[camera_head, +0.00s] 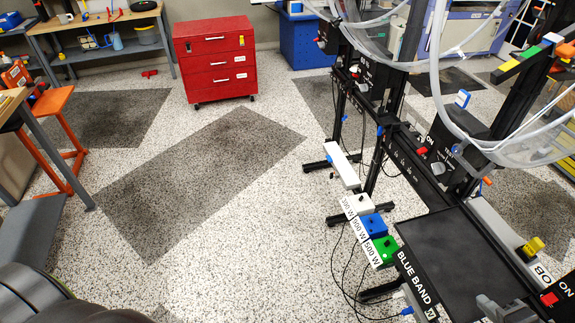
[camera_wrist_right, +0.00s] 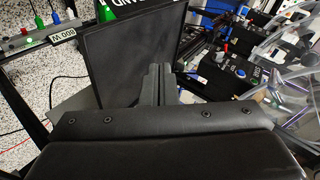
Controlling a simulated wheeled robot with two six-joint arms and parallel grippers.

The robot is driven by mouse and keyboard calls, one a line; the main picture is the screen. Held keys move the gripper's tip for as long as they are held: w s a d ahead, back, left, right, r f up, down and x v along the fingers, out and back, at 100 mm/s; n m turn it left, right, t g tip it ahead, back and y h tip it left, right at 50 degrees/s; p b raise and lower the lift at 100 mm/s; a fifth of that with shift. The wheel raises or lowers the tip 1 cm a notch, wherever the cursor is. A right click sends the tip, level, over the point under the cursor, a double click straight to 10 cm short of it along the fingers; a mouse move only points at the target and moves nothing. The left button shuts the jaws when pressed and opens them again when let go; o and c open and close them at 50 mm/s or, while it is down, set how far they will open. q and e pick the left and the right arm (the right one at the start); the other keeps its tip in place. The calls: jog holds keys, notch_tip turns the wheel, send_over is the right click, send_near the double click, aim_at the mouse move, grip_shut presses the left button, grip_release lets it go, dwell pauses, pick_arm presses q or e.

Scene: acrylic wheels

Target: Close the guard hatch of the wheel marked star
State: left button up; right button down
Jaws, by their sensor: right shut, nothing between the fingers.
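Clear acrylic wheels or guards stand on black frames at the right of the head view, one at the upper middle (camera_head: 385,30) and one at the right edge (camera_head: 530,150). I cannot make out a star mark or tell which part is its hatch. A black panel (camera_head: 440,255) lettered BLUE BAND lies low at the right; a dark panel (camera_wrist_right: 120,60) also shows in the right wrist view. My right gripper (camera_head: 493,306) is at the bottom right, shut and empty; its fingers (camera_wrist_right: 158,85) are together in front of the dark panel. My left gripper is not in view.
White, blue and green blocks (camera_head: 372,224) with wattage labels stand left of the frame, with loose cables below. A red drawer cabinet (camera_head: 215,60), a workbench (camera_head: 100,20) and an orange stool (camera_head: 60,135) stand farther off. The speckled floor at the middle is clear.

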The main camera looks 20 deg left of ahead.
jog(key=w+d+r+m+t+y, duration=0.3)
jog(key=w+d+r+m+t, duration=0.15)
jog(key=w+r+m, duration=0.75)
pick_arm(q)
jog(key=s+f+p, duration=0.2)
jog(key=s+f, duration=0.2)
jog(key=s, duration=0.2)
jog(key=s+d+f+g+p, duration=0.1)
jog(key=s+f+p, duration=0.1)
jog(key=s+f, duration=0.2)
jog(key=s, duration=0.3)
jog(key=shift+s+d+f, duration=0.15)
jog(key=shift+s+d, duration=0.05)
pick_arm(e)
jog(key=w+a+r+n, duration=0.1)
jog(key=w+a+n, duration=0.1)
jog(key=w+a, duration=0.5)
jog(key=shift+w+a+r, duration=0.25)
jog(key=shift+a+r, duration=0.05)
jog(key=shift+a, duration=0.35)
